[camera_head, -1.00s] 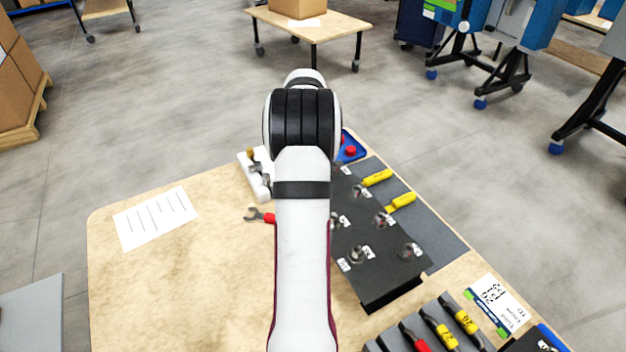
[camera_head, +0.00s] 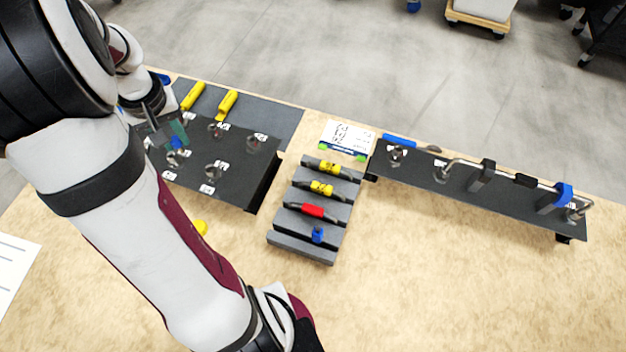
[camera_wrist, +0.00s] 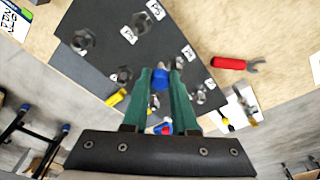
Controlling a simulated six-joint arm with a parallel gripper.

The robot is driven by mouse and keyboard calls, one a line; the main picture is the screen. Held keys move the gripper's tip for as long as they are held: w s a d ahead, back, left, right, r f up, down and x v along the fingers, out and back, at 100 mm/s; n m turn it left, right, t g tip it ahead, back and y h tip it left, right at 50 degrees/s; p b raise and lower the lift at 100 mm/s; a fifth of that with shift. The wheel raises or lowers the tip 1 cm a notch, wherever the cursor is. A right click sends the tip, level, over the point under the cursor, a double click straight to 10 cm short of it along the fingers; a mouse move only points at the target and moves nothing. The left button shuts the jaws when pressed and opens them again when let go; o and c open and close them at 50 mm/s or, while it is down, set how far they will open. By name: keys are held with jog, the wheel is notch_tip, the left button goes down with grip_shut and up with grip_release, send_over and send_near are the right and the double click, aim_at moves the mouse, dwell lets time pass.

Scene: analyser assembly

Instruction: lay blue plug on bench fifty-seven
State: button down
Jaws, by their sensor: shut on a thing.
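My gripper (camera_head: 178,134) is over the black panel with metal fittings (camera_head: 233,184) at the left in the head view. In the wrist view its two green fingers (camera_wrist: 161,80) are shut on a blue plug (camera_wrist: 160,77). The plug also shows as a small blue spot in the head view (camera_head: 177,143). Whether it touches a fitting, I cannot tell. The wooden bench top (camera_head: 420,270) carries the panel. No number fifty-seven is readable on it.
A grey rack (camera_head: 330,252) holds yellow and red tools and a blue piece (camera_head: 318,235). A second black panel (camera_head: 450,180) with a rail stands right. Two yellow-handled tools (camera_head: 228,104) lie on a grey mat. The front right bench is bare.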

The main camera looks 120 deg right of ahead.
jog(key=a+f, duration=0.3)
jog(key=a, duration=0.3)
jog(key=w+f, duration=0.2)
jog(key=w, duration=0.2)
jog(key=w+f, duration=0.2)
jog(key=w, duration=0.1)
jog(key=w+d+f, duration=0.1)
jog(key=w+f, duration=0.2)
jog(key=w, duration=0.1)
jog(key=shift+w, duration=0.3)
notch_tip(320, 180, down, 4)
jog(key=shift+w+d+f, duration=0.1)
jog(key=shift+w, duration=0.05)
jog(key=shift+f, duration=0.15)
jog(key=c, duration=0.7)
grip_release()
